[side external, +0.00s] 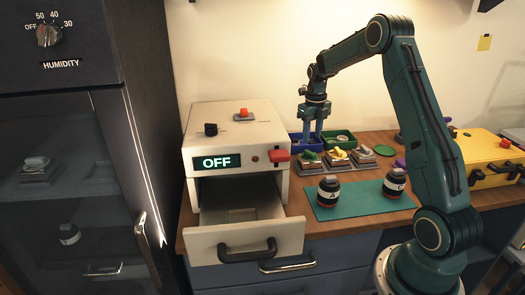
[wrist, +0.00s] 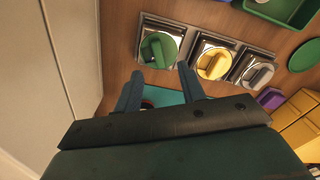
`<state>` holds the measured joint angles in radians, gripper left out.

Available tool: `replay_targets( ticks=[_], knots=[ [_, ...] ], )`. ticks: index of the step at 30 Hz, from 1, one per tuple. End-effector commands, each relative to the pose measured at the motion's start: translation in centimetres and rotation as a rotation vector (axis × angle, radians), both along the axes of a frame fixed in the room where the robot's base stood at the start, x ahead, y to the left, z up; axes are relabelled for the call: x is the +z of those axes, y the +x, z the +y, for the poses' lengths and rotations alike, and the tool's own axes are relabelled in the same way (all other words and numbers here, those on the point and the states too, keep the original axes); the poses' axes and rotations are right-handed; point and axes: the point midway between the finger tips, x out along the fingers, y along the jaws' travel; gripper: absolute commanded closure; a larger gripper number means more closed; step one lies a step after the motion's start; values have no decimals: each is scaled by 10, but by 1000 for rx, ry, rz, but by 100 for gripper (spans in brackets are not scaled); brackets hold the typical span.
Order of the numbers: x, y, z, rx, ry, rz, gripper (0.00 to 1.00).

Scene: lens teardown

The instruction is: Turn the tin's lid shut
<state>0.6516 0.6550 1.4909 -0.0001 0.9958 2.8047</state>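No object is plainly a tin with a turning lid, so I cannot tell which one it is. A flat green disc (side external: 384,150) lies on the wooden counter behind the teal mat; it also shows at the right edge of the wrist view (wrist: 309,51). Two dark jars or lenses with white bands and grey tops, one marked A (side external: 328,191) and one marked C (side external: 394,183), stand upright on the mat. My gripper (side external: 312,141) points down above the counter's back left, near the blue bin. Its two fingers (wrist: 160,88) are apart, with nothing held between them.
A cream box (side external: 188,140) reading OFF, its drawer (side external: 230,247) pulled out, stands left. Three square holders with green, yellow and grey knobs (side external: 337,157) sit behind the teal mat (side external: 360,209). Blue (side external: 300,139) and green bins (side external: 345,134) stand behind. A yellow case (side external: 480,155) is right.

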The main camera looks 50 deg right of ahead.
Motion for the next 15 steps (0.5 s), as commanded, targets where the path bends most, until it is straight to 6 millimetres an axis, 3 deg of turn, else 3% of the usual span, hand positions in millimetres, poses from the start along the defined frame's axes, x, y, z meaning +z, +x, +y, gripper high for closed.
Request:
replay_targets(
  ticks=[15],
  knots=[
    [9,0,0,0,-2,-2,60]
  ],
)
